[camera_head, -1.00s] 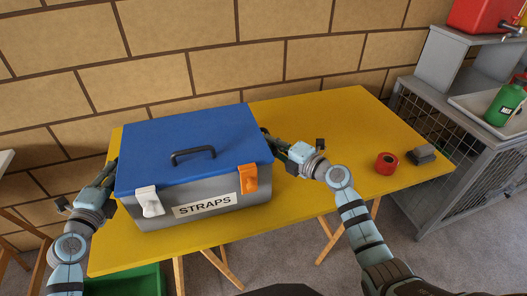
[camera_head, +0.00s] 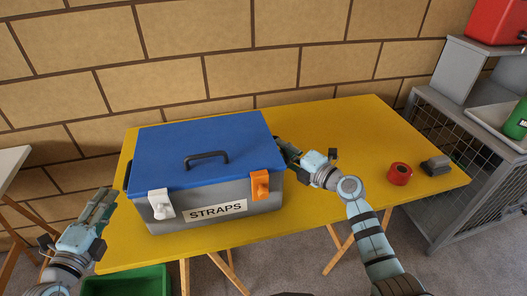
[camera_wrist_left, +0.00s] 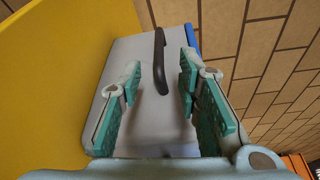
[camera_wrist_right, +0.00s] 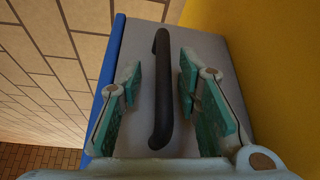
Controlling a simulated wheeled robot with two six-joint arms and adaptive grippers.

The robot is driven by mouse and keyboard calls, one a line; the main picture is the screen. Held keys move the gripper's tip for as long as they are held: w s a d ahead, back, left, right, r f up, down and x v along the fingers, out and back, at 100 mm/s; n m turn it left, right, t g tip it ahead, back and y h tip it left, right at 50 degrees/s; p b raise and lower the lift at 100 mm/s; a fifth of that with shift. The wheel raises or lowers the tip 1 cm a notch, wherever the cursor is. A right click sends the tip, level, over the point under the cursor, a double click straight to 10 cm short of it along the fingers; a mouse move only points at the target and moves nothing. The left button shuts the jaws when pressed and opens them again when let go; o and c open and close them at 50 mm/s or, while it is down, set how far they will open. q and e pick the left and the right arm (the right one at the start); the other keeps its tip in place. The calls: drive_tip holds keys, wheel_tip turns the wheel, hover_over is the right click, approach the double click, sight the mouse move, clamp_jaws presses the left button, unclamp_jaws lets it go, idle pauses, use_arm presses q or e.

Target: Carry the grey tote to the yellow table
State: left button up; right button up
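The grey tote (camera_head: 205,197) with a blue lid, a white latch, an orange latch and a STRAPS label rests on the left part of the yellow table (camera_head: 335,125). My left gripper (camera_head: 103,202) is open and empty, left of the tote and apart from it. The left wrist view shows the tote's grey end wall (camera_wrist_left: 128,60) and dark side handle (camera_wrist_left: 160,62) beyond the spread fingers. My right gripper (camera_head: 288,152) is at the tote's right end. In the right wrist view its fingers are apart, with the other side handle (camera_wrist_right: 160,95) between them in the picture.
A red tape roll (camera_head: 400,174) and a dark grey block (camera_head: 436,166) lie at the table's right end. A green crate (camera_head: 125,282) is below the table's front left. A grey mesh cabinet (camera_head: 455,185) stands at right. The brick wall is behind.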

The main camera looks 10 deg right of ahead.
drive_tip(key=shift+s+d, duration=0.2)
drive_tip(key=shift+s, duration=0.15)
use_arm(q)
drive_tip(key=shift+s+a, duration=0.15)
drive_tip(key=shift+s, duration=0.55)
use_arm(e)
drive_tip(key=v, duration=1.1)
drive_tip(key=shift+r, duration=0.1)
